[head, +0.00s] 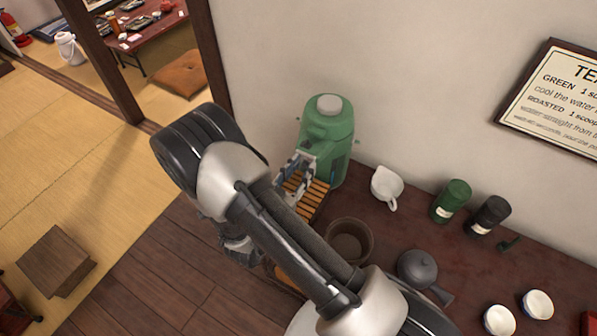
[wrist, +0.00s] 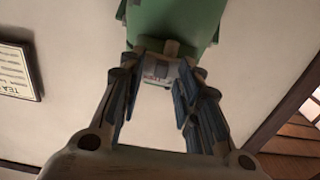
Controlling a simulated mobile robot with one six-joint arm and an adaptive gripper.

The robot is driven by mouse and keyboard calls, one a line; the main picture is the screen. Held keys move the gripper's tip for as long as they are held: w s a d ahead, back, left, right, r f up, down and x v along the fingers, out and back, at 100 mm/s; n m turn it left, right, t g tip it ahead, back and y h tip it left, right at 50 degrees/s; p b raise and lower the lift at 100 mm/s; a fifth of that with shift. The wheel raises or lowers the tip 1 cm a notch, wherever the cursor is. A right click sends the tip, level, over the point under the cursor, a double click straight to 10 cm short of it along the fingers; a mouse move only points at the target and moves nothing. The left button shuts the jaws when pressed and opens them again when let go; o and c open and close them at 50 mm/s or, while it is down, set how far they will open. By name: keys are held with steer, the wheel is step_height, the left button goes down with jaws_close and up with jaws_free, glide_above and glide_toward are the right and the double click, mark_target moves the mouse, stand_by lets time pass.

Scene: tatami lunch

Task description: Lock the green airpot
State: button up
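The green airpot (head: 330,130) stands on the dark counter against the wall, with a pale round button on top. Its green body also shows at the top edge of the wrist view (wrist: 175,18). A small grey-white part (wrist: 158,71) with a short tan piece sits on the airpot's front, between my fingertips in that view. My gripper (head: 297,172) is at the airpot's front, below its head. In the wrist view my gripper (wrist: 160,85) is open, with a clear gap between its fingers. I cannot tell whether either fingertip touches the grey part.
A slatted wooden tray (head: 314,192) lies below my gripper. A brown bowl (head: 365,229), white spouted cup (head: 386,187), green canister (head: 452,200), black canister (head: 488,214) and dark teapot (head: 416,268) stand to the right. A framed sign (head: 560,98) hangs on the wall.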

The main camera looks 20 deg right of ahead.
steer(key=v, duration=1.2)
steer(key=shift+w, duration=0.1)
